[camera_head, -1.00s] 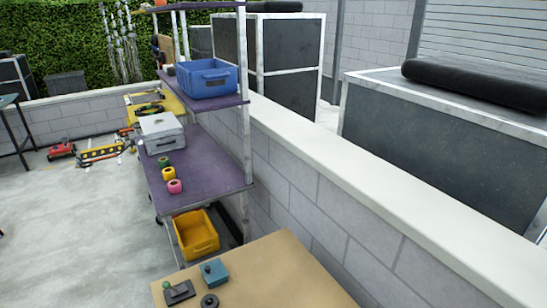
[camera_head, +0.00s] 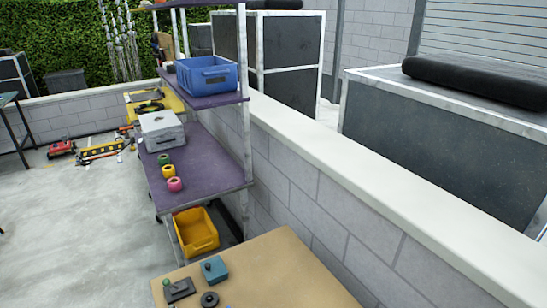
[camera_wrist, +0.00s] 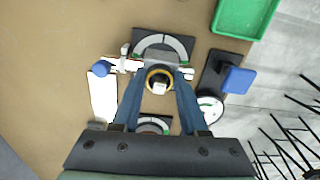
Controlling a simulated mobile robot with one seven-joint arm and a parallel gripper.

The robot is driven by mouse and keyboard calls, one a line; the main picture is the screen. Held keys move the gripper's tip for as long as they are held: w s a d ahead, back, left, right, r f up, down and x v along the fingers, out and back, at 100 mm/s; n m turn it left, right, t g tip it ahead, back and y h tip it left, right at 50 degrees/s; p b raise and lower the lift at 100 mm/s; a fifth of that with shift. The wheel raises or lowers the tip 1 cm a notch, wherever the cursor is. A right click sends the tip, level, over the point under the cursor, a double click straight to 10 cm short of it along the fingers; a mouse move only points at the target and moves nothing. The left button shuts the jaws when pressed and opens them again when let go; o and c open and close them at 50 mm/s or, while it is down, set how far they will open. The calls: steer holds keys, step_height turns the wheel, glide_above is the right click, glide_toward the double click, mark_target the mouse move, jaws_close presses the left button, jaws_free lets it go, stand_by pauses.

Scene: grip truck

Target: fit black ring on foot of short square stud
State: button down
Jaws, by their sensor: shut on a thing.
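In the wrist view, my gripper (camera_wrist: 159,80) has its two blue fingers closed in on a small round piece. A dark ring (camera_wrist: 148,76) with a yellow band shows between the fingertips. A pale square-topped stud (camera_wrist: 159,87) shows inside the ring's outline. I cannot tell whether the ring is around the stud's foot or held above it. In the head view, my gripper is out of sight. A black ring-shaped piece (camera_head: 209,299) lies on the tan tabletop; I cannot tell whether it is the same ring.
Dark plates with pale arcs lie beyond (camera_wrist: 165,47) and nearer (camera_wrist: 153,125) the fingers. A blue knob (camera_wrist: 100,69) stands left, a blue block (camera_wrist: 237,79) right. A green tray (camera_wrist: 243,15) sits at the table edge. A teal block (camera_head: 214,269) stands on the tan table (camera_head: 280,265).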

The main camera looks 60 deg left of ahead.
steer(key=shift+f, duration=0.15)
steer(key=shift+c, duration=1.8)
jaws_free()
steer(key=shift+o, duration=0.3)
steer(key=shift+o, duration=1.3)
step_height(320, 180, up, 8)
steer(key=p, duration=0.8)
steer(key=shift+f, duration=0.25)
